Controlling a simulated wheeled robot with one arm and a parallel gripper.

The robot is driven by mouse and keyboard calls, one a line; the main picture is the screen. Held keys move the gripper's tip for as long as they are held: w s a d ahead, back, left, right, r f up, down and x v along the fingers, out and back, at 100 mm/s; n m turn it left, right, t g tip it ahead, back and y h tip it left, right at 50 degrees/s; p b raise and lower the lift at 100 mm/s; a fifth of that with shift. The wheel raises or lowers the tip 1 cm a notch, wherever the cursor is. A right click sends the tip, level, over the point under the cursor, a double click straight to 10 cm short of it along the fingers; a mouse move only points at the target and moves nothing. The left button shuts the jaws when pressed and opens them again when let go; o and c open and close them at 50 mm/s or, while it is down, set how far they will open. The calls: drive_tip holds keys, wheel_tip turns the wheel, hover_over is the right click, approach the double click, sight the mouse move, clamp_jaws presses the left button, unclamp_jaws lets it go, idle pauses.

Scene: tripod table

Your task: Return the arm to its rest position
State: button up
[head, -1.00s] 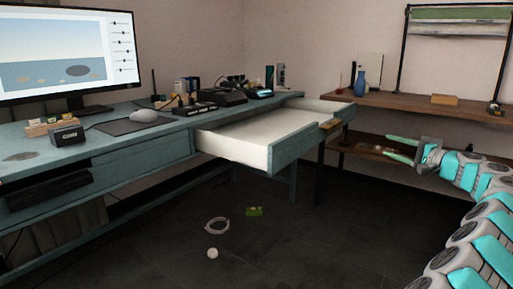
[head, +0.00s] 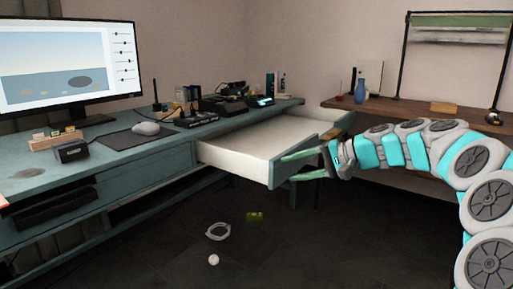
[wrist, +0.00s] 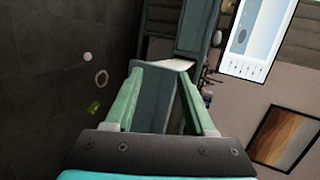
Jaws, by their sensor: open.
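My gripper (head: 302,167) is open and empty in the head view, with its two green fingers pointing left at the front corner of an open drawer (head: 240,160). My arm reaches in from the right side of the picture. In the wrist view, my gripper (wrist: 172,72) shows its fingers spread, with the drawer's teal front (wrist: 155,98) between and beyond them. I cannot tell whether a finger touches the drawer.
The teal desk (head: 100,165) carries a monitor (head: 65,60), a mouse (head: 146,128) and several devices. A wooden shelf (head: 390,107) stands at the right. A white ball (head: 213,259), a white ring (head: 218,231) and a green item (head: 255,216) lie on the dark floor.

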drive_tip(key=s+a+f+n+g+h+p, duration=0.2)
drive_tip(key=s+a+f+h, duration=0.15)
drive_tip(key=s, duration=0.75)
drive_tip(key=s+a+f+n+g+h+p, duration=0.1)
drive_tip(key=s+a+f+n+g+h, duration=0.2)
drive_tip(key=s, duration=0.7)
drive_tip(key=s+d+f+h+p, duration=0.1)
drive_tip(key=s+d+f+h, duration=0.1)
drive_tip(key=s, duration=0.5)
drive_tip(key=s+d+f+g+h+p, duration=0.1)
drive_tip(key=s+d+f, duration=0.2)
drive_tip(key=s+d, duration=0.2)
drive_tip(key=s+d+f+g+h+p, duration=0.1)
drive_tip(key=s+d+f+h, duration=0.1)
drive_tip(key=s, duration=0.8)
drive_tip(key=shift+s+d+f+h, duration=0.35)
drive_tip(key=shift+d+f, duration=0.35)
drive_tip(key=shift+d, duration=0.55)
